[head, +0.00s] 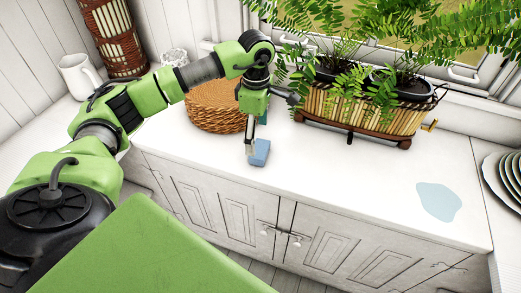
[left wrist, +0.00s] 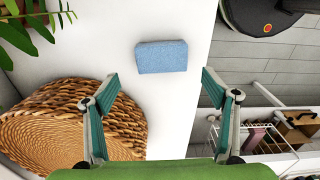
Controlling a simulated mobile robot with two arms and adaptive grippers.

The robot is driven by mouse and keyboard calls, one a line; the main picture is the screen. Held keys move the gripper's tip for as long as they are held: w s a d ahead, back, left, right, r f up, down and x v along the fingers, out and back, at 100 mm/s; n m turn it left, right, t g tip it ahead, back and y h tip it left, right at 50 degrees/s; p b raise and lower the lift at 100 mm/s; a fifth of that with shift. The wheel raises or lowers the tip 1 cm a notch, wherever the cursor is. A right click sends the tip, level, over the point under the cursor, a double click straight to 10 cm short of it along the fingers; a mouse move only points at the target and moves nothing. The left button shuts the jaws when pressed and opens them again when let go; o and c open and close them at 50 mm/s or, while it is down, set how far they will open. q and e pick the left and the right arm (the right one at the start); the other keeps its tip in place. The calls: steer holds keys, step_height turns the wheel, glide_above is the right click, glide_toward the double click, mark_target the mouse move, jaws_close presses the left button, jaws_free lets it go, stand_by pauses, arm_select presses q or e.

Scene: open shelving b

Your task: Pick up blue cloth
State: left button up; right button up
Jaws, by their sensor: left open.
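The blue cloth (head: 261,153) looks like a small, thick, sponge-like block. It lies on the white counter near its front edge. In the left wrist view the cloth (left wrist: 161,56) lies in line with the gap between the fingers, a little beyond the tips. My left gripper (head: 250,148) is above the counter, pointing down beside the cloth and partly overlapping it in the head view. In the left wrist view its fingers (left wrist: 159,76) are spread wide with nothing between them. I cannot tell its exact height above the cloth. My right gripper is not in view.
A round wicker basket (head: 214,108) stands close to the left gripper. A planter (head: 358,117) with leafy plants stands at the back. A flat pale blue patch (head: 438,201) lies on the counter at the right, near stacked plates (head: 505,178). The counter's middle is clear.

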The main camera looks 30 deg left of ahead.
mark_target(260, 149)
arm_select(q)
steer(key=shift+d+f+p, duration=0.15)
steer(key=shift+f+p, duration=0.1)
steer(key=shift+f, duration=0.75)
steer(key=shift+d+f+p, duration=0.2)
steer(key=shift+f+p, duration=0.1)
steer(key=shift+f, duration=0.7)
steer(key=shift+d+f+p, duration=0.15)
steer(key=shift+f+p, duration=0.1)
steer(key=shift+f, duration=0.75)
steer(key=c, duration=1.2)
